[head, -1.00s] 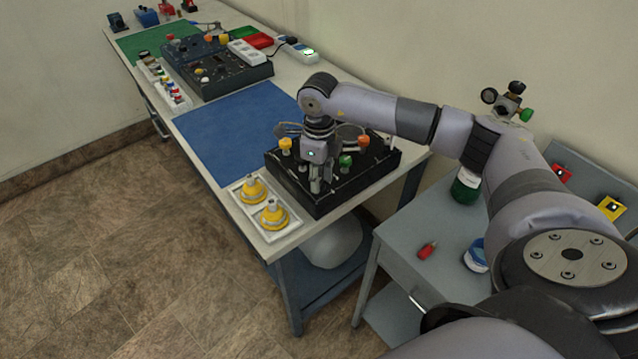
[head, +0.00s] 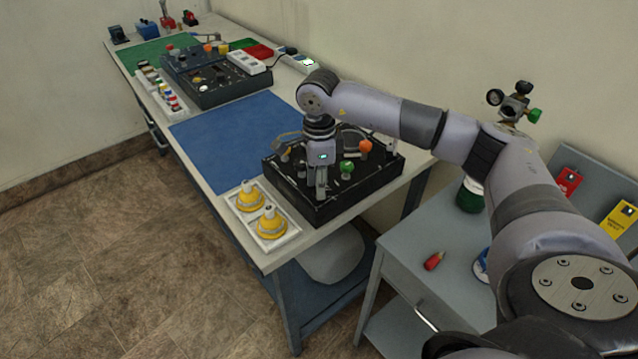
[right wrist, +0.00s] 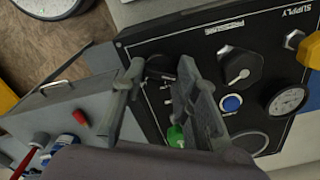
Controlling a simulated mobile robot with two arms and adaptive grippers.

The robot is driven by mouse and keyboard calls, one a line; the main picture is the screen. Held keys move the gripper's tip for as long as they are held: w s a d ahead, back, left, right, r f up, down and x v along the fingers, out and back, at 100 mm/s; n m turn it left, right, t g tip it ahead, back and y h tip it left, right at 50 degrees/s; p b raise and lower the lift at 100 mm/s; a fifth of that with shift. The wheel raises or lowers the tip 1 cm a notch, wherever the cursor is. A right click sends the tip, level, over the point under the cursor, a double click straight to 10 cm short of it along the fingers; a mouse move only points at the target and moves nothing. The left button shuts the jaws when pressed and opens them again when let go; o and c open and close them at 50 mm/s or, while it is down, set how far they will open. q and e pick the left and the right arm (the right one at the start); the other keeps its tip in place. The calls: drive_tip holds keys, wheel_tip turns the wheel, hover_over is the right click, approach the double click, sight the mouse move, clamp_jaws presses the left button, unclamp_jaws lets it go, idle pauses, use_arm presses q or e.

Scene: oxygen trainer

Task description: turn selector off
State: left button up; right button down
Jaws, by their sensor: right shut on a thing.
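The oxygen trainer, a black panel box (head: 375,188), sits on the near end of the bench. My right gripper (head: 321,192) points down onto its left front part. In the right wrist view, my right gripper (right wrist: 160,70) has a finger on each side of a small dark knob (right wrist: 160,66), apparently the selector, and is shut on it. The fingers hide part of the knob, and its pointer cannot be read. A larger black knob with a white pointer (right wrist: 240,68) and a blue button (right wrist: 231,103) are beside it. My left gripper is not in view.
A green knob (head: 347,167) and an orange knob (head: 365,146) stand on the panel close to my right gripper. A white tray (head: 279,242) with two yellow fittings is in front. The blue mat (head: 230,135) is clear.

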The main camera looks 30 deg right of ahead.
idle(0.3)
drive_tip(key=c, duration=1.2)
unclamp_jaws()
drive_tip(key=shift+c, duration=0.2)
wheel_tip(320, 180, up, 12)
